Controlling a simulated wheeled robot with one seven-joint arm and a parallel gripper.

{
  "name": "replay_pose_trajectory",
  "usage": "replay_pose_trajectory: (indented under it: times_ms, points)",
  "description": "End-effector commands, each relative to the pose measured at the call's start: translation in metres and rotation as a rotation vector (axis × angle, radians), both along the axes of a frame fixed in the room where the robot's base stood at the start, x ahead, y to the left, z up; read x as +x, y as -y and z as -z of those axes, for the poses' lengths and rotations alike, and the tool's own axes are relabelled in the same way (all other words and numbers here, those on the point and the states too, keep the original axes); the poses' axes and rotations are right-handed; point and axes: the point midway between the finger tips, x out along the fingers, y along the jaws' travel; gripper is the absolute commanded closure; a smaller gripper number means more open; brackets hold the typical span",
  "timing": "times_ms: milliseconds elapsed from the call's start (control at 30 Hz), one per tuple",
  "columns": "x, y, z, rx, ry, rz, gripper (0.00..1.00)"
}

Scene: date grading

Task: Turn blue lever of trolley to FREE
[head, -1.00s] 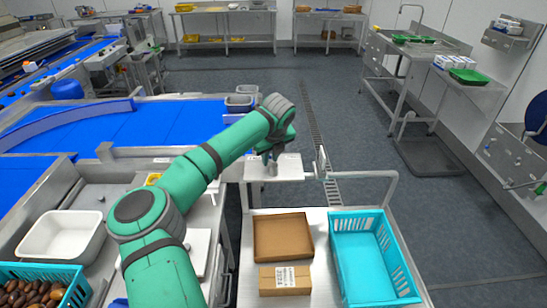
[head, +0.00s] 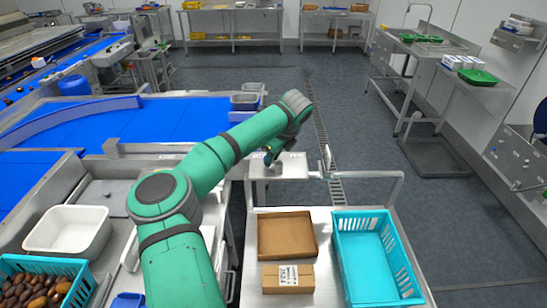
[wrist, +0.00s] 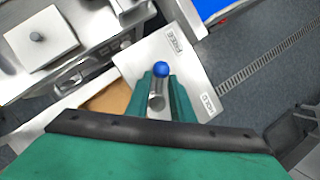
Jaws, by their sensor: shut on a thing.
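The blue lever's round knob (wrist: 161,69) shows in the wrist view at the top of a short metal stem. My gripper (wrist: 158,88) is shut on the lever, with one green finger on each side of it. The lever stands over a pale plate (wrist: 190,75) on the trolley. One label on the plate, seemingly FREE (wrist: 173,40), lies beyond the knob; another, seemingly HOLD (wrist: 207,103), lies to the right. In the head view my gripper (head: 269,157) is over the plate (head: 285,170) at the trolley's far end, and mostly hides the lever.
The trolley top (head: 325,275) carries an open brown box (head: 287,252), a small carton (head: 288,279) and a turquoise crate (head: 340,270). The trolley's handle rail (head: 375,173) rises near the plate. A white tub (head: 67,250) and date crate stand left.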

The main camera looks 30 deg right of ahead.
Motion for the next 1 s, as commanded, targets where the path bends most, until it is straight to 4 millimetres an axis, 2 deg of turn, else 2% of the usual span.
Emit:
replay_pose_trajectory:
  times_ms: [233, 267, 300, 333, 667, 833, 1000]
  points:
    - [0.005, -0.004, -0.004, 0.002, 0.01, -0.008, 1.0]
    - [0.005, -0.004, -0.004, 0.001, 0.009, -0.008, 0.72]
    - [0.004, -0.004, -0.004, 0.001, 0.009, -0.008, 0.62]
    - [0.004, -0.004, -0.004, 0.001, 0.008, -0.007, 0.61]
    - [0.0, -0.001, -0.004, 0.001, 0.004, -0.001, 0.61]
    - [-0.007, 0.0, -0.021, 0.0, 0.004, -0.001, 0.61]
    - [-0.02, 0.002, -0.051, 0.0, 0.005, 0.001, 0.61]
